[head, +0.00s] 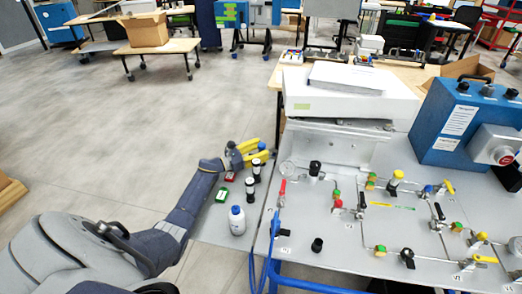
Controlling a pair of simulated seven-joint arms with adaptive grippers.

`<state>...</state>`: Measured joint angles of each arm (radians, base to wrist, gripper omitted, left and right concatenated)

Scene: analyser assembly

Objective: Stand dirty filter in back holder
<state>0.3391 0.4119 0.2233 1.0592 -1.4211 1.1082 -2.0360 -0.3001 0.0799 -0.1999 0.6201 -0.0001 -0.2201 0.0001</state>
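My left gripper (250,151), with yellow fingers, is at the far end of the small grey side panel. A small dark cap (262,146) shows at its fingertips; whether the fingers are closed on it is too small to tell. Two black-and-white cylindrical filters stand upright nearer the camera, a front one (250,190) and one behind it (256,170). Which filter is dirty is not clear. A green holder (222,195) and a red holder (230,176) lie left of the filters, and both look empty. My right gripper is not in view.
A white bottle with a blue cap (237,221) stands in front of the filters. The grey panel (335,252) to the right carries valves and fittings. A white analyser box (345,100) and a blue control box (462,125) stand behind. Open floor lies left.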

